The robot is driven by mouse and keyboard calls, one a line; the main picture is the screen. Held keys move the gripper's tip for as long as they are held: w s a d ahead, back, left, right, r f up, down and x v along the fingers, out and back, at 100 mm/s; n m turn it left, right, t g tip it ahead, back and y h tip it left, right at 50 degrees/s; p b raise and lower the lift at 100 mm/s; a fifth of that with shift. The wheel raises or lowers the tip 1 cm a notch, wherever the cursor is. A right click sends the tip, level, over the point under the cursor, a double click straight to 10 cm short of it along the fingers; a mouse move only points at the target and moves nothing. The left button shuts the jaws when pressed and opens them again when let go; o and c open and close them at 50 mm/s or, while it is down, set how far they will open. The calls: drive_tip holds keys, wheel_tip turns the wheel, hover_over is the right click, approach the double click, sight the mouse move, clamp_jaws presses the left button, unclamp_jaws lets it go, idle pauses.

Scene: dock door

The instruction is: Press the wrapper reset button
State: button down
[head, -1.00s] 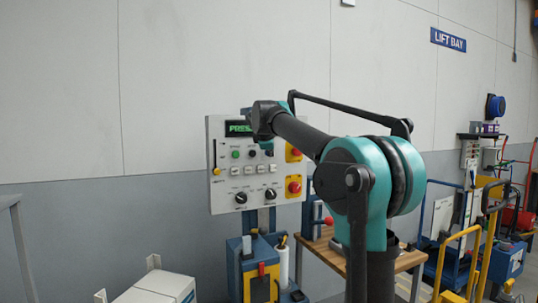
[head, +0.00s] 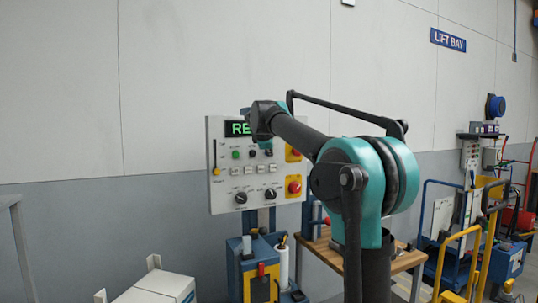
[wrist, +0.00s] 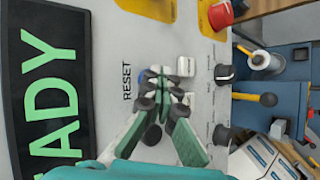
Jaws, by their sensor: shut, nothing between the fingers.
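The white control panel (head: 222,165) stands upright in front of the wall in the head view. Its display (head: 237,129) shows green letters beginning "RE"; in the wrist view the display (wrist: 45,90) ends in "ADY". In the head view my arm hides most of the gripper and this button.
Red buttons on yellow plates (head: 294,187) sit at the panel's right edge. Dark knobs (head: 241,198), white buttons (head: 235,171) and a green button (head: 236,154) share the panel. A wooden bench (head: 400,262) stands to the right, white boxes (head: 160,285) below left.

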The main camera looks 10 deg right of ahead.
drive_tip(key=shift+s+d, duration=0.25)
drive_tip(key=shift+s, duration=0.6)
drive_tip(key=shift+s, duration=0.1)
drive_tip(key=shift+s+d, duration=0.25)
drive_tip(key=shift+s, duration=0.5)
drive_tip(key=shift+s+d, duration=0.25)
drive_tip(key=shift+s, duration=0.55)
drive_tip(key=shift+s+d, duration=0.25)
drive_tip(key=shift+s, duration=0.5)
drive_tip(key=shift+f, duration=0.1)
